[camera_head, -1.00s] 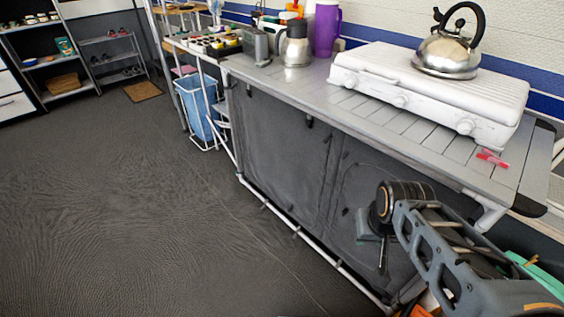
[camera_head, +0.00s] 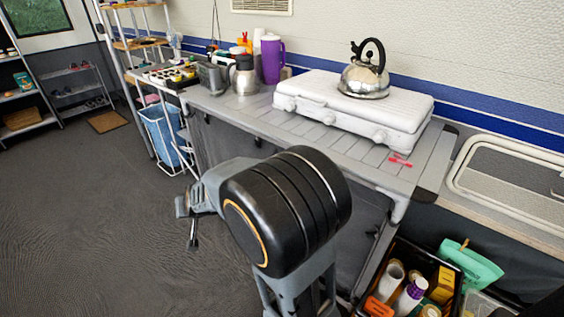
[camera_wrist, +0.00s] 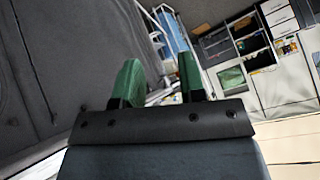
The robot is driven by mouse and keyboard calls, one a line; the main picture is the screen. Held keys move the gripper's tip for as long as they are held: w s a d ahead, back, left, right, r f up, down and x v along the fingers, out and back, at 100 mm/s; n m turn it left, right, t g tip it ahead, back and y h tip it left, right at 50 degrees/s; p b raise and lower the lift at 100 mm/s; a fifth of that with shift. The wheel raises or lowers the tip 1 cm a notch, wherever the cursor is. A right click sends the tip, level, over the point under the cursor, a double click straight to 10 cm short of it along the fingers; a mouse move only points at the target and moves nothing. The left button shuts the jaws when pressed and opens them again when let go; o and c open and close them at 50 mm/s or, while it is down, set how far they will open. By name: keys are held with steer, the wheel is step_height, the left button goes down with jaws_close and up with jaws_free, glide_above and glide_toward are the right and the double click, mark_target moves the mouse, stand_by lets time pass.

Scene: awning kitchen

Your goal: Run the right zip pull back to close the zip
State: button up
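The grey fabric front (camera_head: 225,145) of the kitchen unit hangs below the slatted worktop, partly hidden behind my arm. A small dark tab (camera_head: 257,142) shows near its top edge. I cannot pick out the right zip pull for certain; my arm may cover it. In the wrist view, the grey fabric (camera_wrist: 65,60) fills the left side, and no zip pull is clear between the fingers. My gripper (camera_wrist: 160,82) has two green fingers, apart and empty. In the head view, my gripper (camera_head: 190,215) is out in front of the unit, pointing left and away from me.
A white stove (camera_head: 350,112) with a kettle (camera_head: 365,75) stands on the worktop (camera_head: 345,147). A red lighter-like item (camera_head: 400,160) lies near its right end. A filled crate (camera_head: 398,252) stands at lower right. A blue bin (camera_head: 165,135) is beyond the unit. The floor at left is clear.

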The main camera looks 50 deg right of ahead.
steer(key=w+d+m+t+h+p, duration=0.1)
steer(key=w+d+m+h+p, duration=0.2)
steer(key=w+d+m+h, duration=0.45)
steer(key=s+d+f+m+g+h+p, duration=0.2)
steer(key=s+d+f+g+h+p, duration=0.15)
steer(key=s+d+h, duration=0.35)
steer(key=s+d+f+m+g+h+p, duration=0.25)
steer(key=s+d+g, duration=0.25)
steer(key=d, duration=0.4)
steer(key=shift+t+h, duration=0.25)
steer(key=shift+h, duration=0.05)
steer(key=d, duration=0.8)
steer(key=w+d+r, duration=0.1)
steer(key=d, duration=0.4)
steer(key=shift+p, duration=0.35)
steer(key=shift+a, duration=0.1)
steer(key=shift+c, duration=0.5)
jaws_close()
steer(key=shift+f, duration=0.1)
